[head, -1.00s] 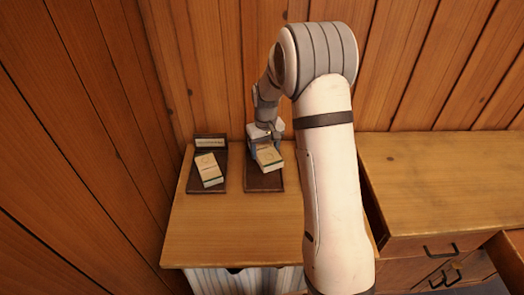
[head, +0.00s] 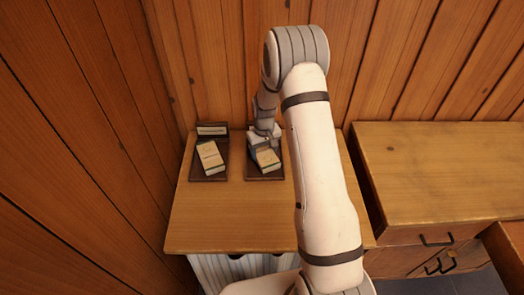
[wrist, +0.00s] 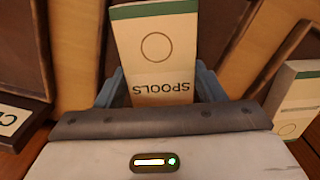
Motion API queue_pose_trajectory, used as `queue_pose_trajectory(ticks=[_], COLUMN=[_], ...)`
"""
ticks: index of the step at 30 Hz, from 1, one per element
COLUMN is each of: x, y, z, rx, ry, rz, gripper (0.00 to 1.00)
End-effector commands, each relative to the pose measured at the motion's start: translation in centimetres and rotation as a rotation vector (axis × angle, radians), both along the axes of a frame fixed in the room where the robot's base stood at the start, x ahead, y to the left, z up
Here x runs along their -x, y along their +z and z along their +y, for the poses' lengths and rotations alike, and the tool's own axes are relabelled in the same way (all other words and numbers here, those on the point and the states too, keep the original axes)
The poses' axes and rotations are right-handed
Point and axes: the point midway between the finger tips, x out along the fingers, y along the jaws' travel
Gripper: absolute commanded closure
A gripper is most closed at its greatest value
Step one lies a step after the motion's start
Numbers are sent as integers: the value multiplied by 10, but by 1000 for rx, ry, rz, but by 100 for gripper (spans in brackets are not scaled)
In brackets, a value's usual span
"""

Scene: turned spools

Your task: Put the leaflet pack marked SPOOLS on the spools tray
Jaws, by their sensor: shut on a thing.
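The leaflet pack marked SPOOLS (wrist: 155,55) is cream with a green band and a ring printed on it. My gripper (wrist: 158,88) is shut on it, with a blue-grey finger at each side. In the head view the pack (head: 268,159) is over the right dark tray (head: 266,178), tilted a little. I cannot tell whether it touches the tray. My gripper (head: 262,146) is behind the pack there, partly hidden. No readable label shows on this tray in the head view.
A similar pack (head: 211,157) lies on the left dark tray (head: 197,172), which has a label plate (head: 212,130) at its back. Wooden wall panels stand close behind and left. The cabinet top (head: 230,225) in front is clear. A drawer unit (head: 440,170) stands right.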

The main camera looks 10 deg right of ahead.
Motion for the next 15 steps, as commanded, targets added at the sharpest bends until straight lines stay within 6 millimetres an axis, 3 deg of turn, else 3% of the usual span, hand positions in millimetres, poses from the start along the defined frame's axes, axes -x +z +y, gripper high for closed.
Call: queue_pose_trajectory(ticks=[6, 7, 15], x=[0, 0, 0], y=[-4, -4, -3], z=[-1, -1, -1], rx=[0, 0, 0], ry=[-2, -2, -2], rz=[0, 0, 0], gripper=[63, 36, 15])
